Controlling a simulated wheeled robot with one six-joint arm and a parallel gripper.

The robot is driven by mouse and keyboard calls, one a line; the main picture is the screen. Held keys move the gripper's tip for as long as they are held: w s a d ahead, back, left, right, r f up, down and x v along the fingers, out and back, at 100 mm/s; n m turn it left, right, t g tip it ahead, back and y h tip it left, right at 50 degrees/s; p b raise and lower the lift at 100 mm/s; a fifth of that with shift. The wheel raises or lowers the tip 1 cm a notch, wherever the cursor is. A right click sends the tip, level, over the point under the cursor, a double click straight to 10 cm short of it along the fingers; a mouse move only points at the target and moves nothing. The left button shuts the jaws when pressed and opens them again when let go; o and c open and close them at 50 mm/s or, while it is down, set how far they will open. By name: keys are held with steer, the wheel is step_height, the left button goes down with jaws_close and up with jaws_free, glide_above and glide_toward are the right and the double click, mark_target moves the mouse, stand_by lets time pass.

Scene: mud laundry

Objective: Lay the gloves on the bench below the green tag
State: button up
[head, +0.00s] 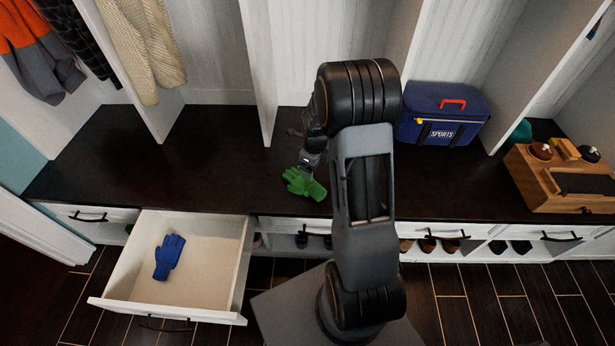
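A green glove (305,185) is at the front part of the dark bench (222,160), below the end of my arm. My gripper (309,165) is right at the glove's upper edge; its fingers are too small and partly hidden, so I cannot tell whether they hold the glove. I cannot tell whether the glove rests on the bench or hangs just above it. A blue glove (168,256) lies in the open white drawer (220,262) at lower left. I see no green tag; my arm hides part of the back wall.
A blue sports bag (443,115) stands on the bench to the right. A wooden box (562,182) with items is at the far right. White dividers split the bench into bays. Coats (145,45) hang at upper left. The left bench top is clear.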

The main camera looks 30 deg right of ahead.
steer(key=s+a+r+n+t, duration=0.1)
steer(key=s+a+r+n, duration=0.5)
steer(key=n, duration=0.8)
steer(key=s+a+r+n+t, duration=0.1)
steer(key=s+a+r+n, duration=0.5)
steer(key=s+r+n, duration=0.3)
step_height(320, 180, up, 3)
steer(key=n, duration=0.6)
steer(key=shift+s+n+t, duration=0.3)
steer(key=shift+s+t, duration=0.1)
steer(key=shift+r, duration=0.1)
